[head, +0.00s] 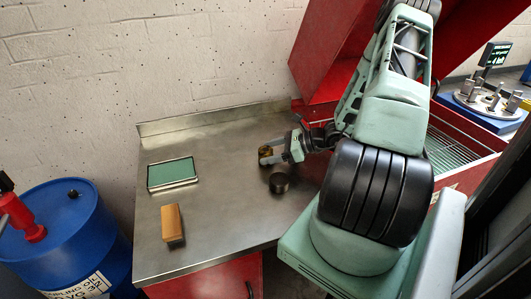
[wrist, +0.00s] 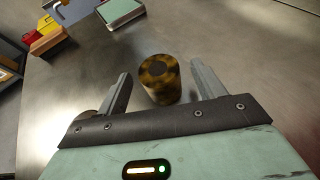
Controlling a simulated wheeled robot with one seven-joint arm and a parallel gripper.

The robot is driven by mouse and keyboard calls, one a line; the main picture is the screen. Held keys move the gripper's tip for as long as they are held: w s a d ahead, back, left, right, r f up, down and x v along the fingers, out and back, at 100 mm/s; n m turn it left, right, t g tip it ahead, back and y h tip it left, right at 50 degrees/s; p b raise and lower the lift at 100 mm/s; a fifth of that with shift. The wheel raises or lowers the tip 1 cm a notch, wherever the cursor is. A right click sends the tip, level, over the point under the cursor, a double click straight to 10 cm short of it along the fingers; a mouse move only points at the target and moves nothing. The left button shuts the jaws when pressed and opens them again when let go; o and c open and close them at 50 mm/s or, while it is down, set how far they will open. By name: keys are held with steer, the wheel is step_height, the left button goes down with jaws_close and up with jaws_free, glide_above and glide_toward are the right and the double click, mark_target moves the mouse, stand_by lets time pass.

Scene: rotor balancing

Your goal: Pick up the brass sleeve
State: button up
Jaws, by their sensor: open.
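The brass sleeve (wrist: 160,82), a short cylinder mottled brass and dark with a dark round centre on top, stands upright on the steel bench. In the wrist view it is between the two fingers of my gripper (wrist: 161,72), with a gap visible on both sides. My gripper is open. In the head view my gripper (head: 265,154) is low over the bench, and a bit of the brass sleeve (head: 265,150) shows at its fingers, the rest hidden.
A dark cylinder (head: 279,183) stands close in front of my gripper; in the wrist view it is mostly hidden behind the left finger. A green-topped pad (head: 172,173) and an orange-brown block (head: 172,224) lie further left on the bench (head: 215,215). A blue drum (head: 70,235) stands left.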

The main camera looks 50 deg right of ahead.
steer(key=shift+x, duration=0.95)
steer(key=shift+c, duration=0.3)
steer(key=c, duration=1.3)
